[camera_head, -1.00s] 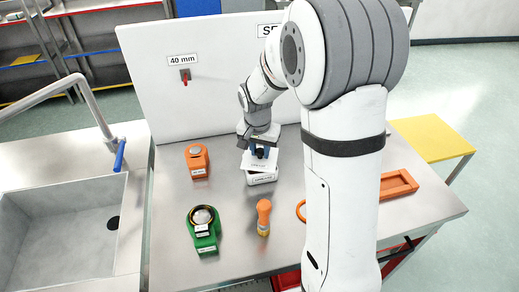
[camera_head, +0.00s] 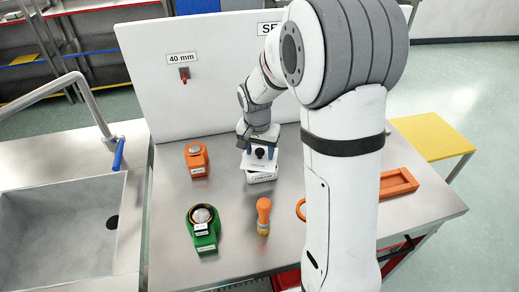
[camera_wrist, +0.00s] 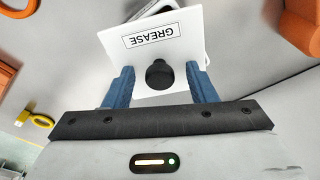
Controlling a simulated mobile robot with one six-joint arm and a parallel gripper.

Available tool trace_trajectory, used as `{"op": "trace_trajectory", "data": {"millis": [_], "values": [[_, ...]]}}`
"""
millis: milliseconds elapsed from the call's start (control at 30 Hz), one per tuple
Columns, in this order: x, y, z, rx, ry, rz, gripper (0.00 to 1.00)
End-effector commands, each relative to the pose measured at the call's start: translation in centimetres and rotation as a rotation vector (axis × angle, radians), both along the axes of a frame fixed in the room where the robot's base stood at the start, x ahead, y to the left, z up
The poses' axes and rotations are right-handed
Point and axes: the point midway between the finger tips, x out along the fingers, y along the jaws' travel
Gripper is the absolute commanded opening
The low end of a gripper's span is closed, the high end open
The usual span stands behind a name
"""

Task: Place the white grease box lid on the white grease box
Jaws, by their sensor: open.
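The white grease box lid (camera_head: 257,163) has a black knob (camera_wrist: 159,74) and a label reading GREASE, upside down in the wrist view (camera_wrist: 185,50). In the head view the lid lies over the white grease box (camera_head: 262,178), whose labelled front shows below it. The lid looks a little askew to the box; I cannot tell whether it is fully seated. My gripper (camera_head: 260,153) is over the lid. Its blue fingers (camera_wrist: 161,84) are open, one on each side of the knob, with a gap to it. The lid hides most of the box in the wrist view.
An orange container (camera_head: 197,160) stands to the left, with a green one (camera_head: 203,230) in front and an orange-handled tool (camera_head: 263,215) near the middle. An orange tray (camera_head: 399,184) is at right. A white panel (camera_head: 215,75) rises behind; a sink (camera_head: 60,235) is left.

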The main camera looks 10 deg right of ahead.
Motion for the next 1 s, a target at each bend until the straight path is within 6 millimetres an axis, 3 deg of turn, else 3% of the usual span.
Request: {"op": "trace_trajectory", "data": {"millis": [267,700,1000], "values": [[-0.1,0.1,0.7,0.0,-0.001,0.0,0.51],[-0.9,0.6,7.1,0.0,-0.003,0.002,0.51],[-1.0,0.7,7.7,0.0,0.0,0.002,0.51]]}}
